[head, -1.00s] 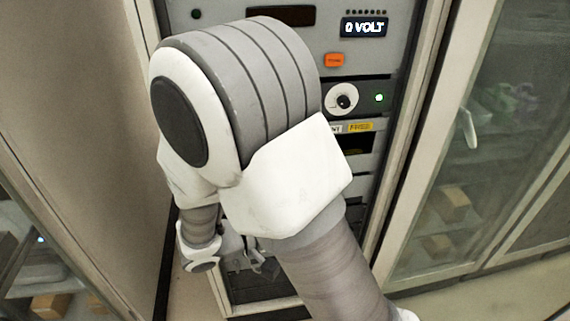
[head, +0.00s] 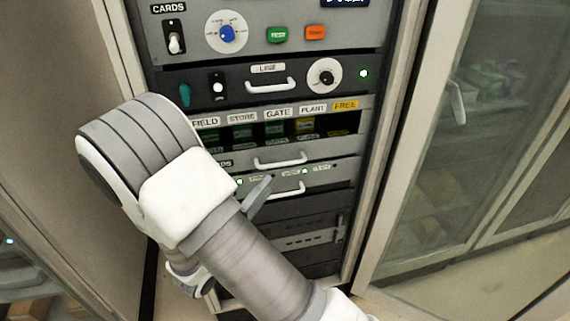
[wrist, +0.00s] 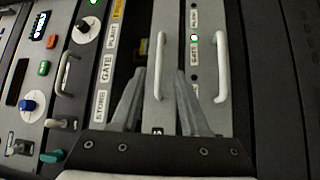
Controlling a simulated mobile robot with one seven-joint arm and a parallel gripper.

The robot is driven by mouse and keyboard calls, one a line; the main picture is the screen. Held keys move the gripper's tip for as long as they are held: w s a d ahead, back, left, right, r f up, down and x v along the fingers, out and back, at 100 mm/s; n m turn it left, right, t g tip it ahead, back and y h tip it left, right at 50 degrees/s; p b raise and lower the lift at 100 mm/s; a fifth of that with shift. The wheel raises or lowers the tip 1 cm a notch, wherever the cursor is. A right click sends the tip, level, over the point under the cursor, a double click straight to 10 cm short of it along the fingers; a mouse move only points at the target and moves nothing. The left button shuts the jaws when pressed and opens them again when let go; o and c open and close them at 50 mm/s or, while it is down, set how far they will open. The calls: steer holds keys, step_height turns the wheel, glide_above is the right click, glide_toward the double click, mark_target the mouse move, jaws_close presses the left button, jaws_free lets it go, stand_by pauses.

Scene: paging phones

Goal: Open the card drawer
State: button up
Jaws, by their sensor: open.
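The card drawer (head: 242,160) is a grey front in the rack, with a label ending in "DS" partly hidden by my arm. It looks shut. Its pale bar handle (head: 281,161) also shows in the wrist view (wrist: 154,65), running up the picture. My gripper (wrist: 158,80) is open and empty, one finger on each side of the card drawer handle as seen from the wrist. Whether the fingertips reach around the handle or stop short of it, I cannot tell. In the head view a grey finger (head: 257,196) shows just below the drawer; my arm hides the rest.
A similar handle (wrist: 221,68) sits on the panel with green lights just below the drawer, close to my gripper's right finger in the wrist view. Above are a row of labelled card slots (head: 275,130) and a dark panel with a handle (head: 271,86). A glass cabinet (head: 470,150) stands right.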

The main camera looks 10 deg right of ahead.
mark_target(285, 164)
steer(key=x, duration=0.9)
steer(key=shift+w+d+r, duration=0.1)
steer(key=shift+w+d, duration=0.1)
steer(key=shift+d, duration=0.1)
steer(key=shift+c, duration=0.3)
jaws_close()
stand_by(0.6)
